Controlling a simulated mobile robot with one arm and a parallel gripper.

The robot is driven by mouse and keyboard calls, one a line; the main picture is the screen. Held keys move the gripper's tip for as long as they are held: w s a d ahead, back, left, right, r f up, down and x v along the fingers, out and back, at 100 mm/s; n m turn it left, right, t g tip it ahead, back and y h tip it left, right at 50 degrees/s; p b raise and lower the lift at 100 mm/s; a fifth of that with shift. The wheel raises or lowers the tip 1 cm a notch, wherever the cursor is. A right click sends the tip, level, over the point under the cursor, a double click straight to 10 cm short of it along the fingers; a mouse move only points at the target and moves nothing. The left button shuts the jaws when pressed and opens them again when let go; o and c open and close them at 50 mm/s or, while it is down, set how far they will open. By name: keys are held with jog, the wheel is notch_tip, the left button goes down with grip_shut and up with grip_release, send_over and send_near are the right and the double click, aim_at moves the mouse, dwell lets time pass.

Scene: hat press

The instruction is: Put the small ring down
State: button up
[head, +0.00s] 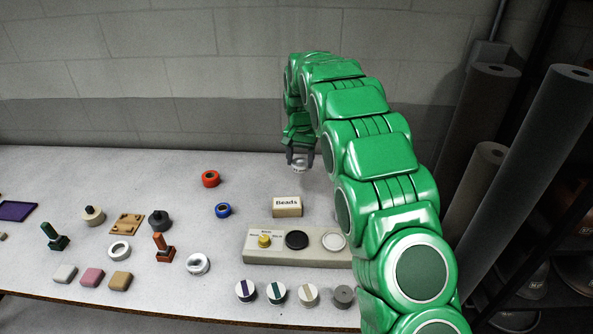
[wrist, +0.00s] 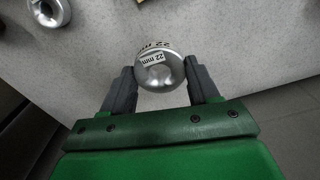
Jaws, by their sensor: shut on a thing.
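The small ring (wrist: 160,73) is a rounded silver piece with "22 mm" labels, held between the two dark fingers of my gripper (wrist: 162,84) in the wrist view. The fingers press on it from both sides, and its hole is not visible. In the head view my gripper (head: 300,160) hangs over the back of the bench, behind the "Beads" box, with the pale small ring (head: 300,167) at its fingertips. I cannot tell whether the ring touches the bench top.
The "Beads" box (head: 287,207) stands in front of my gripper, with a button panel (head: 290,257) nearer. Bare bench top (head: 255,175) lies left of my gripper.

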jog(key=shift+w+a+f, duration=0.2)
jog(key=shift+w+f, duration=0.25)
jog(key=shift+w, duration=0.35)
send_over(297, 178)
jog(key=shift+s+f, duration=0.2)
jog(key=shift+f, duration=1.1)
jog(key=shift+s+f, duration=0.2)
jog(key=shift+f, duration=1.05)
jog(key=shift+f, duration=0.1)
jog(key=shift+w+f, duration=0.25)
jog(key=shift+f, duration=1.5)
jog(key=shift+f, duration=0.1)
jog(key=o, duration=1.1)
